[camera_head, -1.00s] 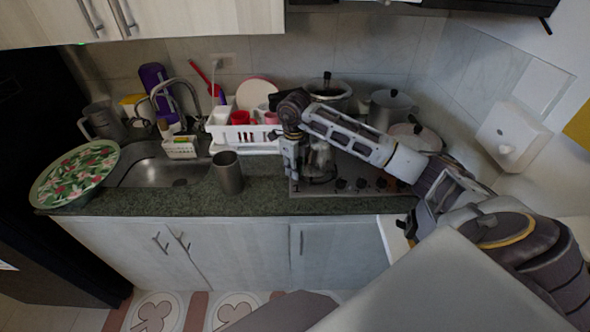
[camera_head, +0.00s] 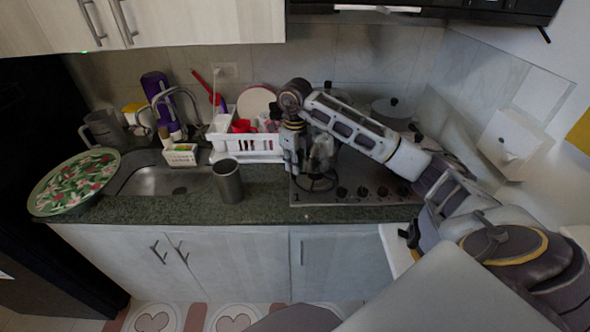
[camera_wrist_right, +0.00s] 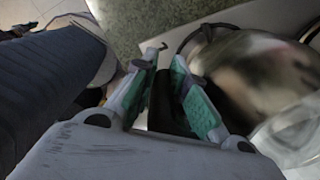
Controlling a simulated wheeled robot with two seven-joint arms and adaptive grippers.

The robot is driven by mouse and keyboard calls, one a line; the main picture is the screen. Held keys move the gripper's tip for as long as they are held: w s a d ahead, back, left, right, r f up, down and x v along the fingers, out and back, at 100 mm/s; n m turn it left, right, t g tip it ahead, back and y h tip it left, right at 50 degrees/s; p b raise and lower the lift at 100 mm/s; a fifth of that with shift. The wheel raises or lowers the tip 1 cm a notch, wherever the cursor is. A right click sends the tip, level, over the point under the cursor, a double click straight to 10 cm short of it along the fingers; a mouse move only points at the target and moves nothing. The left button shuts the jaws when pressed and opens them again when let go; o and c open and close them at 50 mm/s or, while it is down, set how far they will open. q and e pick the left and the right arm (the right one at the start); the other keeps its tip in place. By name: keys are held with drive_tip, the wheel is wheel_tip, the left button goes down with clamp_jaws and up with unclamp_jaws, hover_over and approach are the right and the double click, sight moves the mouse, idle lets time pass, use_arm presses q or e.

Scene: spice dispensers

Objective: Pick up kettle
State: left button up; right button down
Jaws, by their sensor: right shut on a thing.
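The shiny kettle (camera_head: 321,152) is above the left front burner of the stove, with the burner grate showing below it. My right gripper (camera_head: 291,160) is at the kettle's left side. In the right wrist view, its teal-padded fingers (camera_wrist_right: 176,97) are shut on the kettle's black handle (camera_wrist_right: 163,108). The kettle's rounded metal body (camera_wrist_right: 255,75) shows blurred at the right of that view. My arm partly hides the stove and pots behind. My left gripper is not in view.
The stove (camera_head: 350,201) has pots behind my arm, one (camera_head: 392,112) at the back right. A white dish rack (camera_head: 262,146) stands left of my gripper. A metal cup (camera_head: 228,182) stands by the sink (camera_head: 150,181). The counter front between cup and stove is clear.

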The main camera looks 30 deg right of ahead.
drive_tip(key=shift+r, duration=1.95)
